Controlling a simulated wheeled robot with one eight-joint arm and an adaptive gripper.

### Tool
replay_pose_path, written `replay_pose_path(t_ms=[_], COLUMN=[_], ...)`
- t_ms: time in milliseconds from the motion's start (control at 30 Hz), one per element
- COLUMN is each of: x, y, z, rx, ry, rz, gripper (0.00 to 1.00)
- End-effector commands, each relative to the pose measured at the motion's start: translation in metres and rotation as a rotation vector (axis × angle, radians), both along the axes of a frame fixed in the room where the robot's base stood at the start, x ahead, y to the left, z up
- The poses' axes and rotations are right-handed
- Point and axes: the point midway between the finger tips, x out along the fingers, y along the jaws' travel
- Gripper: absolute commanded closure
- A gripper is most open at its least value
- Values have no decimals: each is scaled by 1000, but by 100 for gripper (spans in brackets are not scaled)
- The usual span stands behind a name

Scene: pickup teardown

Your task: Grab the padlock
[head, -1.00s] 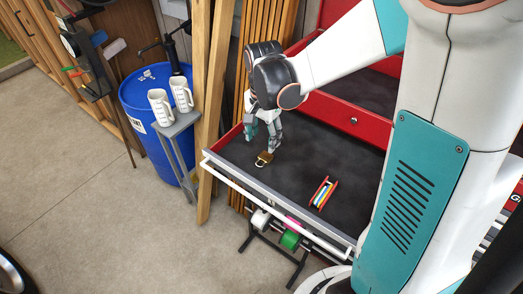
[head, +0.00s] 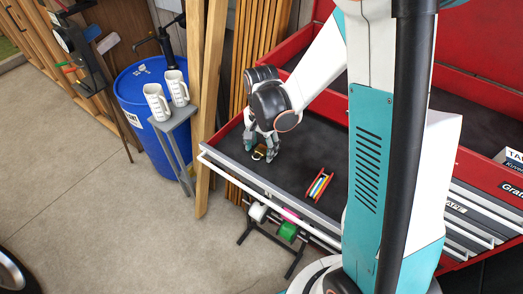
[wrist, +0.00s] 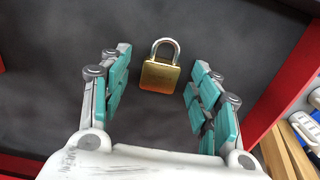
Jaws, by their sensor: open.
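The padlock (wrist: 160,76) is brass with a silver shackle. It lies flat on the dark drawer liner, and in the wrist view it sits centred between my gripper's (wrist: 158,88) two teal-padded fingers, towards their tips. The fingers are spread apart with a gap on both sides of it. In the head view the padlock (head: 259,153) shows small, just below my gripper (head: 261,146), which points down into the drawer. Part of it is hidden by the fingers there.
The red drawer (head: 222,137) is open, with a raised rim around it. A small rack of coloured items (head: 319,185) lies to the padlock's right. Wooden posts (head: 209,110) stand near the drawer's left end.

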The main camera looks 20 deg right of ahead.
Motion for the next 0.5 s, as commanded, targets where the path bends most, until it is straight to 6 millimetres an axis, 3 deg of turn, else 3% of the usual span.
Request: replay_pose_path(t_ms=[67, 267, 500], x=[0, 0, 0], y=[0, 0, 0], z=[0, 0, 0], rx=[0, 0, 0], ry=[0, 0, 0], rz=[0, 0, 0], gripper=[48, 93, 94])
